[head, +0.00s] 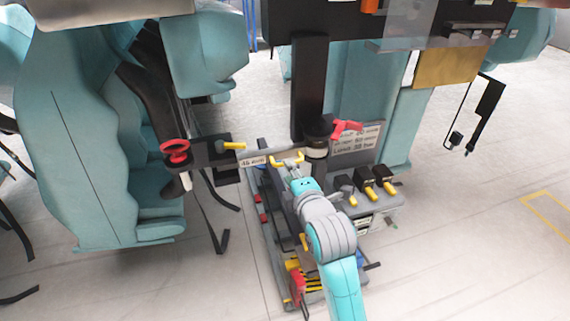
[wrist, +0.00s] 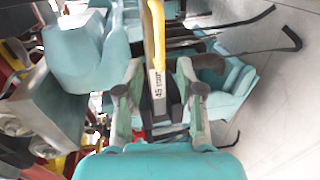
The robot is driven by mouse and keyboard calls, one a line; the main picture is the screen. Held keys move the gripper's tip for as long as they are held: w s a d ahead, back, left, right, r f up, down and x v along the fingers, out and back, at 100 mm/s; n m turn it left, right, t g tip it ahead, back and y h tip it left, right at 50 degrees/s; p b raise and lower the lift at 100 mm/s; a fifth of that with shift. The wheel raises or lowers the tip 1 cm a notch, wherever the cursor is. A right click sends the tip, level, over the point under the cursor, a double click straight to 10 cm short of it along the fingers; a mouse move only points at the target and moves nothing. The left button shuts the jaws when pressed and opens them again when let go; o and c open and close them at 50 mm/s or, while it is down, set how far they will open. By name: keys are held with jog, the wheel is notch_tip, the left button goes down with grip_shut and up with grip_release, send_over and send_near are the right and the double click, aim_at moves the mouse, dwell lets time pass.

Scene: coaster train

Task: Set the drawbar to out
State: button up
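A pale bar with a printed label (head: 253,162) and a yellow handle (head: 287,160) sits in front of the dark post in the head view. No part is marked as the drawbar, so I cannot be sure this is it. My gripper (head: 297,176) is just in front of the yellow handle. In the wrist view my gripper (wrist: 160,88) has its two fingers spread apart. The labelled bar (wrist: 157,84) and the yellow handle (wrist: 155,35) appear between and beyond the fingers; I see no finger closed on them. Whether they touch is unclear.
A dark post (head: 309,90) stands behind my gripper. A red lever (head: 346,128) is on its right, and several yellow-tipped levers (head: 368,187) are lower right. A red ring knob (head: 175,151) is at left. Teal seats (head: 85,140) stand left.

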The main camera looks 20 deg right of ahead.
aim_at(275, 157)
jog(key=x, duration=0.5)
jog(key=shift+w+f, duration=0.15)
jog(key=shift+w, duration=0.25)
grip_shut()
